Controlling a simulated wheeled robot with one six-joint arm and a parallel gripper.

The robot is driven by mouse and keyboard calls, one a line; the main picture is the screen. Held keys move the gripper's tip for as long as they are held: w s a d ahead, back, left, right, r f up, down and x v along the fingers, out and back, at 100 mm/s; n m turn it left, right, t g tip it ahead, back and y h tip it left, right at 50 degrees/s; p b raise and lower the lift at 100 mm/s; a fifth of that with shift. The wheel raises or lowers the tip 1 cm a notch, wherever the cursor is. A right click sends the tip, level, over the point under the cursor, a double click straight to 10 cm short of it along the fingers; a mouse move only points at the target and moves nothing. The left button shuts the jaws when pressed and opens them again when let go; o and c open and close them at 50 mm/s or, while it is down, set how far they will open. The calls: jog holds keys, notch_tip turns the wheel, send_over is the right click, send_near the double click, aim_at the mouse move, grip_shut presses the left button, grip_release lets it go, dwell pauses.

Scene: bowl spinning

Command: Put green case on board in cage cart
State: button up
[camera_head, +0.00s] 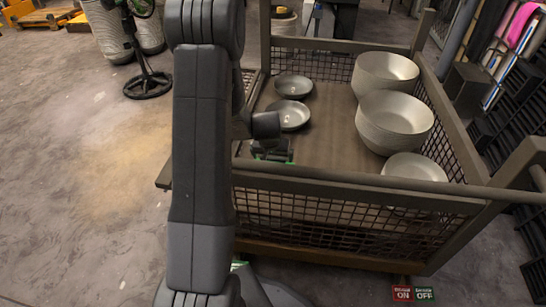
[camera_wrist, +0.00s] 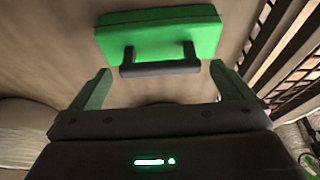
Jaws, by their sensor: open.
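The green case (camera_wrist: 160,38) is in front of my gripper in the wrist view, with its dark handle (camera_wrist: 160,66) facing me. It appears to rest on the brown board. My gripper (camera_wrist: 160,72) is open, with one green finger on each side of the handle and gaps between. In the head view my gripper (camera_head: 272,150) is inside the cage cart (camera_head: 350,200), low over the left front of the board (camera_head: 330,140). There the green of the case and of my fingers cannot be told apart clearly.
Stacks of large pale bowls (camera_head: 394,122) fill the cart's right side. Smaller dishes (camera_head: 292,115) lie at the left back of the board. The front top rail (camera_head: 350,186) and mesh wall stand close to my gripper. The board's middle is clear.

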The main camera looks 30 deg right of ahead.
jog(key=p+v, duration=0.2)
jog(key=v, duration=0.7)
jog(key=shift+r, duration=0.35)
jog(key=shift+s, duration=0.1)
dwell(0.6)
